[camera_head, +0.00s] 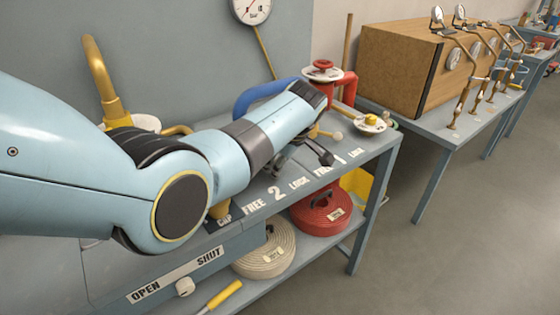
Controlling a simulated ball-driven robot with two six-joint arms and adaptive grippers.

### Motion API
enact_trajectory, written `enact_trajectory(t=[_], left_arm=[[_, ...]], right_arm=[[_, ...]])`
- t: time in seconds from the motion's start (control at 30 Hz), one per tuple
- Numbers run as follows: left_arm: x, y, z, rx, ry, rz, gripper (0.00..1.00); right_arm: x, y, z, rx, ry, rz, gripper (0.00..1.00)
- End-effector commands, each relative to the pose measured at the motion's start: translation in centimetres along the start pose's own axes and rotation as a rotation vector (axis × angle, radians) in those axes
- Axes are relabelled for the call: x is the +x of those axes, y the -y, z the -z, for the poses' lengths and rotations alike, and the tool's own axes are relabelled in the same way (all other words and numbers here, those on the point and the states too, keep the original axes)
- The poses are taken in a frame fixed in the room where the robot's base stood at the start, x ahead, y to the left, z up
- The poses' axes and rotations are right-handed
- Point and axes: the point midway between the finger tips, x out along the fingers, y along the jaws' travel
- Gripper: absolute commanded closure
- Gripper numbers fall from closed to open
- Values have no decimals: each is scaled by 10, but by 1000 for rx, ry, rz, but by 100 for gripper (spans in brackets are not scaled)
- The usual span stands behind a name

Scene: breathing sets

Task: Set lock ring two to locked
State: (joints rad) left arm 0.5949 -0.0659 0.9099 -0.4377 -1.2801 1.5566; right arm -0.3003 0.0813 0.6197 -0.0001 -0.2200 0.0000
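My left arm comes in from the left across the bench. Its dark gripper (300,162) hangs over the bench top above the printed labels, with its two fingers apart. I see nothing between them. The label "FREE 2 LOCK" (277,194) is on the bench's front edge. Lock ring two itself is not clearly visible; my arm and gripper cover the area behind its label. The label "FREE 1 LOCK" (339,162) is to the right. A brass lever with a pale ball knob (337,135) shows just beyond the gripper; I cannot tell which ring it belongs to. My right gripper is not in view.
A red valve pipe (349,88), blue hose (258,93) and white dish with yellow knob (369,122) stand behind the gripper. A brass hooked pipe (97,75) rises at left. Coiled hoses (268,249) lie on the lower shelf. The floor at right is clear.

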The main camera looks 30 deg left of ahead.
Motion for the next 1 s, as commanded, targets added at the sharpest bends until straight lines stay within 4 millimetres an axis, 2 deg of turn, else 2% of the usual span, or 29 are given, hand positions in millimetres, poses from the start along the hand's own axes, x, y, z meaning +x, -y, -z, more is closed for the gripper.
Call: enact_trajectory(t=[0.27, 0.37, 0.53, 0.8, 1.0], left_arm=[[0, 0, 0, 0, 0, 1, 49], [-7, 0, -1, 0, 0, -1, 49], [-34, 0, -1, -2, 2, -3, 49], [-94, 0, -1, -2, 1, -3, 49], [-116, 0, 0, 0, 0, 0, 49]], right_arm=[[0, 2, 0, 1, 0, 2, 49], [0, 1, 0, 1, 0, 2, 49], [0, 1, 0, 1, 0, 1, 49], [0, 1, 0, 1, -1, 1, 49], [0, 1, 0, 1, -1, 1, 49]])
